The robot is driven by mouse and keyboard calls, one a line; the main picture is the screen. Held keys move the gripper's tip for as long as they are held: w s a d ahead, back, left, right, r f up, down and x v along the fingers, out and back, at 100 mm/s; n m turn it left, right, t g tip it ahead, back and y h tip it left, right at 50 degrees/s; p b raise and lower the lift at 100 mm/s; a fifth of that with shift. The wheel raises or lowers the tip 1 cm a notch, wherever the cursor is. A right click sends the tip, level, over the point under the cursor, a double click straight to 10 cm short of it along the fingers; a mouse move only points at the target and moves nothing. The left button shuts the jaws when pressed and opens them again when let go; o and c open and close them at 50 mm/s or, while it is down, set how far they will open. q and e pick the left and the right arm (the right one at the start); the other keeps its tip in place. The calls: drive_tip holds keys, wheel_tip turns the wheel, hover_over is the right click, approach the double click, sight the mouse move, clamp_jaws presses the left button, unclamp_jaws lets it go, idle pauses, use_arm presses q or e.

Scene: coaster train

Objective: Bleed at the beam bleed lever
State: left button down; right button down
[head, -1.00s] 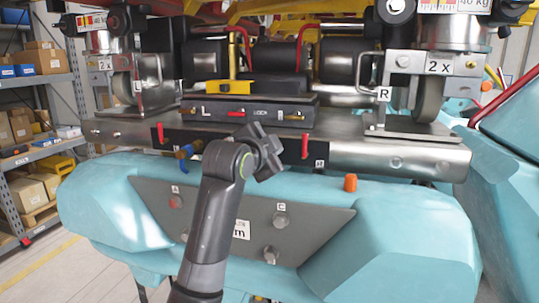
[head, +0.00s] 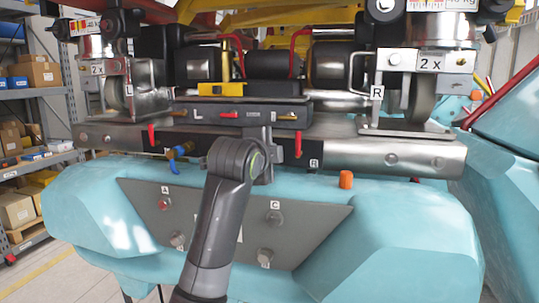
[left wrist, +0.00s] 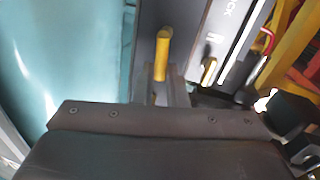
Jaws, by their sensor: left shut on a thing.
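The beam (head: 345,155) runs across the front above the teal body. In the left wrist view a yellow lever (left wrist: 163,48) stands between the fingers of my left gripper (left wrist: 161,82), which is shut on it. In the head view my left gripper (head: 266,142) is at the middle of the beam's front face, below the lock panel; my own arm hides the lever there. I cannot read a label on this lever. My right gripper is in neither view.
Red levers hang at the beam's left (head: 151,135) and right (head: 298,142). A blue and brass valve (head: 180,150) is left of my arm. The dark lock panel (head: 240,114) is just above. An orange cap (head: 346,179) stands at the right.

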use_arm(q)
drive_tip(key=c, duration=1.5)
unclamp_jaws()
drive_tip(key=shift+o, duration=0.2)
drive_tip(key=shift+s+a, duration=0.1)
drive_tip(key=shift+s, duration=0.35)
drive_tip(key=b+v, duration=0.6)
drive_tip(key=v, duration=1)
drive_tip(key=shift+s+r, duration=0.2)
drive_tip(key=shift+a, duration=0.1)
